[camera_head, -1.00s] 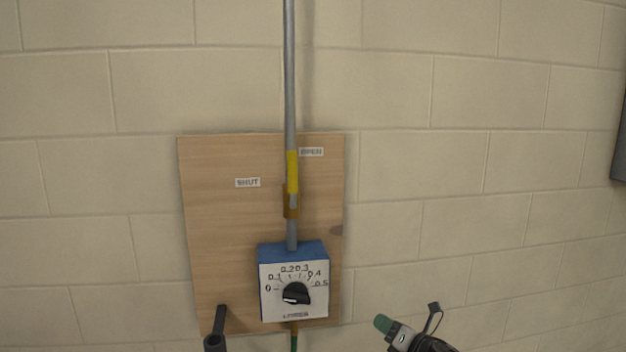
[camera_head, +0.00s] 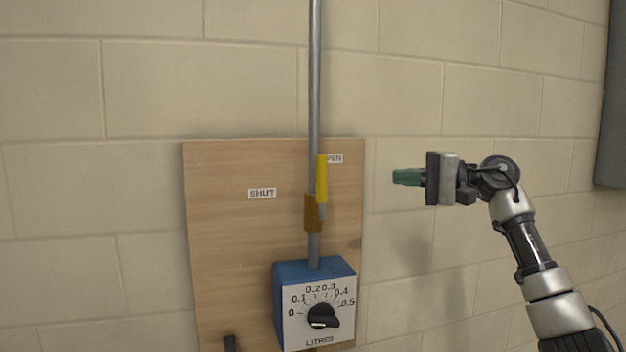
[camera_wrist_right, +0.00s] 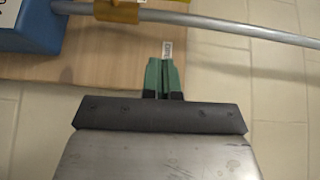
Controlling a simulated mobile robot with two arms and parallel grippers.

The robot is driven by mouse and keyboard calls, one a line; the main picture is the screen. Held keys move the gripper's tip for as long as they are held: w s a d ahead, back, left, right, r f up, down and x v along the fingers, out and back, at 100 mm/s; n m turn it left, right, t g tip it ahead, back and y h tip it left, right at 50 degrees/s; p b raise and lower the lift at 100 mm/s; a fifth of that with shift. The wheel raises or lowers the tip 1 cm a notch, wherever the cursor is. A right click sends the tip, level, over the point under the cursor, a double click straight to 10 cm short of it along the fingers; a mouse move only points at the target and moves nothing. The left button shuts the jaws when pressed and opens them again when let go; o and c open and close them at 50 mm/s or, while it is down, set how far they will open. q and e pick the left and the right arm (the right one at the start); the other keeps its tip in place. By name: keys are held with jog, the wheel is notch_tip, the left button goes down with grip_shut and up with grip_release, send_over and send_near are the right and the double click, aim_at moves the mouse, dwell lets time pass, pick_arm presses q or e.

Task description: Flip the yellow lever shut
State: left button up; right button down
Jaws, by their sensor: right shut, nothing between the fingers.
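The yellow lever (camera_head: 322,179) stands upright along the grey pipe, beside the partly covered OPEN label (camera_head: 335,158). Its lower end meets a brass valve body (camera_head: 312,212) on the pipe. The SHUT label (camera_head: 262,193) is on the board to the left of the lever. My right gripper (camera_head: 396,177) is right of the lever at about its height, apart from it, with green fingers closed and empty. In the right wrist view the fingers (camera_wrist_right: 162,64) point towards the board and pipe, and the brass valve (camera_wrist_right: 117,12) shows at the top. My left gripper is not clearly identifiable.
A wooden board (camera_head: 225,260) on the block wall carries the pipe (camera_head: 315,80) and a blue dial box (camera_head: 315,272) below the valve. A grey panel (camera_head: 608,110) is at the far right. The wall between the gripper and board is clear.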

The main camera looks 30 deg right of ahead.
aim_at(319, 185)
pick_arm(q)
jog(key=r+p, duration=0.1)
jog(key=s+d+r+p, duration=0.1)
jog(key=r+p, duration=0.1)
jog(key=s+d+r+p, duration=0.1)
jog(key=shift+s+r+p, duration=0.1)
jog(key=shift+r+p, duration=0.2)
jog(key=shift+r, duration=0.05)
pick_arm(e)
jog(key=s+a+x, duration=0.2)
jog(key=x, duration=0.9)
jog(key=shift+w+a, duration=0.25)
jog(key=shift+w, duration=0.1)
pick_arm(q)
jog(key=shift+d, duration=0.1)
jog(key=shift+d+r, duration=0.1)
jog(key=shift+r, duration=0.05)
pick_arm(e)
jog(key=shift+r, duration=0.1)
pick_arm(q)
jog(key=shift+r+p, duration=0.3)
jog(key=shift+p, duration=0.15)
pick_arm(e)
jog(key=shift+a, duration=0.2)
